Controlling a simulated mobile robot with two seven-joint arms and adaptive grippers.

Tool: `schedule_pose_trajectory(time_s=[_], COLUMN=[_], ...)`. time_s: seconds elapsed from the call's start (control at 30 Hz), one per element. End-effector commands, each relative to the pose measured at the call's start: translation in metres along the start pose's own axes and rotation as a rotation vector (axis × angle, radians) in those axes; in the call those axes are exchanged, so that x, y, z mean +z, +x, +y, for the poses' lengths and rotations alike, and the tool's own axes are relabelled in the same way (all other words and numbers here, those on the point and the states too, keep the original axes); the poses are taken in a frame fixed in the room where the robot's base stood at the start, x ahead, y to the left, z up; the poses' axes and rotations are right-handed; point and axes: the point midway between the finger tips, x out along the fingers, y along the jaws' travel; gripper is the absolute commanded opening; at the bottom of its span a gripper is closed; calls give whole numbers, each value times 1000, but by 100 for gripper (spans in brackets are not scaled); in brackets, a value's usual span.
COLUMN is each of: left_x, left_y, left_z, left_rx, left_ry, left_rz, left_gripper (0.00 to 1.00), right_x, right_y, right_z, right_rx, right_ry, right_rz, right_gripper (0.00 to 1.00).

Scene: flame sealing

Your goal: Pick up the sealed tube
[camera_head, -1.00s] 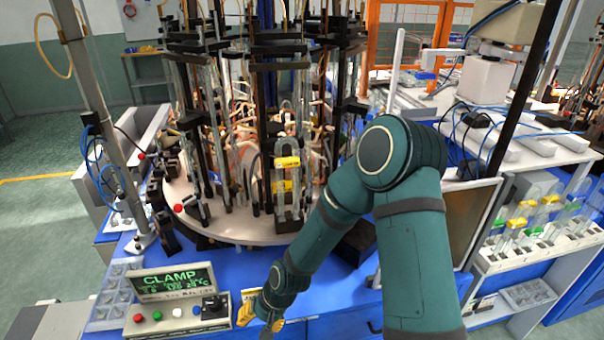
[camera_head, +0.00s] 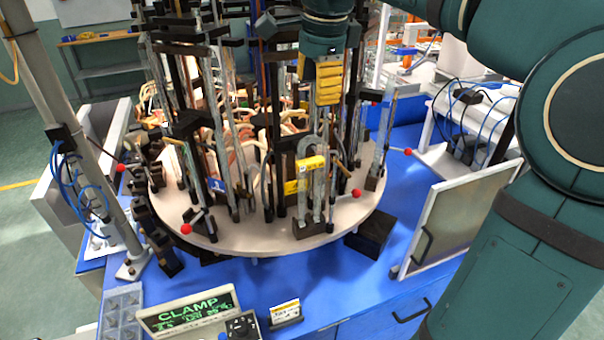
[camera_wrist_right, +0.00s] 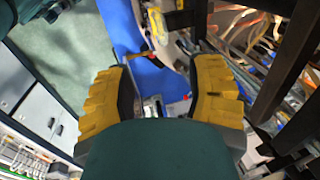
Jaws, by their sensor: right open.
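A clear glass tube with a yellow clip (camera_head: 312,163) stands upright in a dark holder at the front of the round carousel table (camera_head: 255,238). My right gripper (camera_head: 328,98) is just above it in the head view, with its yellow fingers pointing down. In the wrist view the right gripper (camera_wrist_right: 160,75) has its two yellow fingers wide apart, with no tube held between them. I cannot make out the tube clearly in the wrist view. My left gripper is not in view.
Metal posts and glassware crowd the carousel around the tube. Levers with red knobs (camera_head: 356,193) stick out at its rim. A framed panel (camera_head: 460,215) stands at right.

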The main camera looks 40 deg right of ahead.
Motion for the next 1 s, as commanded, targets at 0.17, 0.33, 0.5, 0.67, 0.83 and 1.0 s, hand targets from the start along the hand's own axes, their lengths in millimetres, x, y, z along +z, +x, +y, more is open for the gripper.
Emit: schedule_pose_trajectory(time_s=[0.17,0.33,0.5,0.67,0.83,1.0], left_x=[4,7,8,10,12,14], left_y=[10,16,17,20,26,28], left_z=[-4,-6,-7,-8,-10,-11], left_rx=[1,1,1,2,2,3], left_ry=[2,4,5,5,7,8], left_rz=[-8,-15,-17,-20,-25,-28], left_gripper=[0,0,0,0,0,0], right_x=[0,0,0,-1,-3,-3], right_y=[39,66,78,92,118,130], right_z=[1,0,0,-1,-2,-3], right_rx=[6,5,3,5,5,4], right_ry=[-2,-4,-4,-4,-5,-5], right_rz=[-1,-1,-2,-2,-3,-3], right_gripper=[54,54,54,54,54,54])
